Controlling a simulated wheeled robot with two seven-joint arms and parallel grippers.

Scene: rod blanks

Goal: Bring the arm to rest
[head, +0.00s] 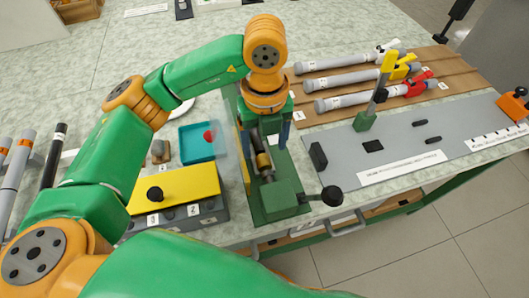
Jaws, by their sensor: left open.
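My left arm reaches over the bench, and its left gripper (262,140) points down above a green fixture (281,203) with a black-knobbed lever (331,196). The gripper is open; its wrist and fingers partly hide the fixture. A brass and dark cylindrical piece (263,161) shows just below the fingers; I cannot tell whether it touches them. Grey rods (340,81) with white, yellow and red ends lie on a wooden rack (440,60) at the right. My right gripper is not in view.
A yellow-topped box (175,187) with a black knob and a teal tray (196,143) stand left of the fixture. More rods (14,165) lie at far left. Behind the arm, the bench is mostly clear.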

